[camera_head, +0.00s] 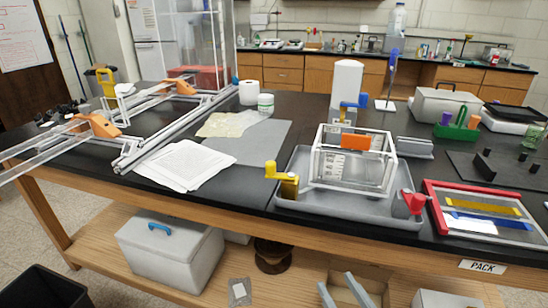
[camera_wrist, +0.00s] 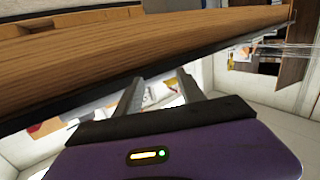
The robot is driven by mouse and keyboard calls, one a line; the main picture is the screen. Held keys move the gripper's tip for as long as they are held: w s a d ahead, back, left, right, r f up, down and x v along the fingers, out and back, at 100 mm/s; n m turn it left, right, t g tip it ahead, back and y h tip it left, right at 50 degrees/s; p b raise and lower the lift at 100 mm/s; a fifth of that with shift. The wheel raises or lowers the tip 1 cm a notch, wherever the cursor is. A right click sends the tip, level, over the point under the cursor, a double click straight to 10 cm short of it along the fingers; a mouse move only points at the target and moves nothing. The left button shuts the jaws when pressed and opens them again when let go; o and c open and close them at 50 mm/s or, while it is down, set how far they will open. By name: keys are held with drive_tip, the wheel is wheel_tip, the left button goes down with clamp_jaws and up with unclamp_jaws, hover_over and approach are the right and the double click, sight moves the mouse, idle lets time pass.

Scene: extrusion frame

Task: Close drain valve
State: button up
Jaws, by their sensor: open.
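A clear box-shaped tank (camera_head: 352,160) with an orange block on its front stands in a grey tray (camera_head: 315,204) on the black bench. A yellow valve-like fitting (camera_head: 285,183) is at the tray's left side, and a red one (camera_head: 412,203) is at its front right. A blue handle (camera_head: 350,105) shows behind the tank. I cannot tell which of these is the drain valve, nor its setting. My gripper (camera_wrist: 160,77) is open and empty in the wrist view, its two grey fingers apart below a wooden bench edge. None of the valves shows clearly there.
A red-edged frame (camera_head: 485,213) lies right of the tray. White sheets (camera_head: 180,164) and a grey mat (camera_head: 250,141) lie to the left, beside metal rails (camera_head: 180,133). A lidded grey box (camera_head: 170,248) sits on the lower shelf. The wooden front edge bounds the bench.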

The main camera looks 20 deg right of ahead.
drive_tip(key=w+r+g+y+p, duration=0.1)
drive_tip(key=w+r+p, duration=0.7)
drive_tip(key=w+r, duration=0.7)
drive_tip(key=n+g+y+p, duration=0.3)
drive_tip(key=g, duration=0.1)
approach(272, 164)
drive_tip(key=shift+w+f, duration=0.85)
drive_tip(key=shift+w, duration=0.55)
drive_tip(key=shift+t, duration=0.4)
drive_tip(key=shift+a+p+x, duration=0.2)
drive_tip(key=shift+p+x, duration=0.05)
drive_tip(key=shift+x, duration=1.65)
drive_tip(key=shift+a+p+x, duration=0.15)
drive_tip(key=shift+p+x, duration=0.05)
drive_tip(key=shift+x, duration=1.7)
drive_tip(key=shift+s+f, duration=0.1)
drive_tip(key=shift+s, duration=0.05)
clamp_jaws()
